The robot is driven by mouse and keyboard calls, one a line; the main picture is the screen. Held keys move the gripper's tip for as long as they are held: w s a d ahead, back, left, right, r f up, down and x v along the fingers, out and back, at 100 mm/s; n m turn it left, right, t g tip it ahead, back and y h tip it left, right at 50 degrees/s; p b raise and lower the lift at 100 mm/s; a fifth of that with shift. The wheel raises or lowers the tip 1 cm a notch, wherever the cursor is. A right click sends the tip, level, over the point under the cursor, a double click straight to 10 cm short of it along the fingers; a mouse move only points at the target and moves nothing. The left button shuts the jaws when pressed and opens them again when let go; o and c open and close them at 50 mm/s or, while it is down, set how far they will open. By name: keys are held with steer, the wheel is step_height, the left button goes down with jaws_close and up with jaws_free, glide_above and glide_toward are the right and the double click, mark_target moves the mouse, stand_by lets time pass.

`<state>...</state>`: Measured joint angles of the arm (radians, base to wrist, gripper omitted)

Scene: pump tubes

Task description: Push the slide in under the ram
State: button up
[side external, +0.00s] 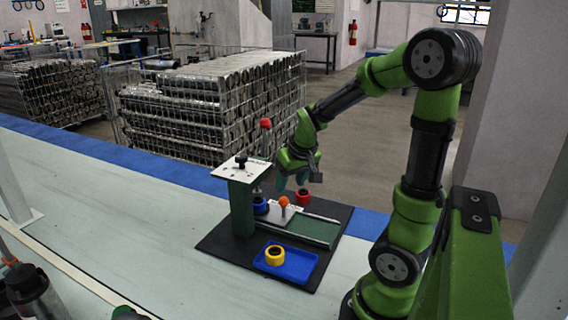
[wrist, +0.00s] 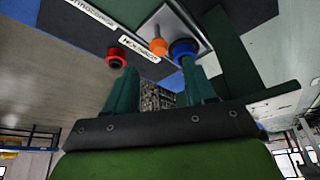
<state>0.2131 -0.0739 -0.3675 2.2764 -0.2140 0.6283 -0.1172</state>
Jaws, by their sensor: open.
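The slide (side external: 290,214) is a light grey plate on a green track, with an orange ball knob (side external: 283,201) standing on it. A blue ring (side external: 260,207) sits at its press end, close to the green press (side external: 242,205); I cannot tell whether it is exactly under the ram, which is mostly hidden. My gripper (side external: 291,182) is open and empty, pointing down above and behind the knob. In the wrist view the knob (wrist: 158,46) shows beyond the gap between my fingertips (wrist: 160,72), with the blue ring (wrist: 183,49) beside the right finger.
A red ring (side external: 303,196) stands behind the track, left of my fingers in the wrist view (wrist: 116,57). A yellow ring (side external: 275,256) lies in a blue tray (side external: 298,266) in front. The press has a red-balled lever (side external: 265,123) near my wrist. The dark mat's right part is clear.

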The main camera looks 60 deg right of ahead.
steer(key=v, duration=0.5)
steer(key=shift+r, duration=0.1)
steer(key=s+a+r+n+t+y, duration=0.1)
steer(key=s+a+r+y, duration=0.1)
steer(key=a, duration=0.8)
steer(key=s+a+r+n+t+y, duration=0.1)
steer(key=a+r+t+y, duration=0.1)
steer(key=a, duration=0.9)
steer(key=shift+s+a+r+n+y, duration=0.3)
steer(key=shift+s+a+r+n, duration=0.05)
steer(key=shift+s+n, duration=0.05)
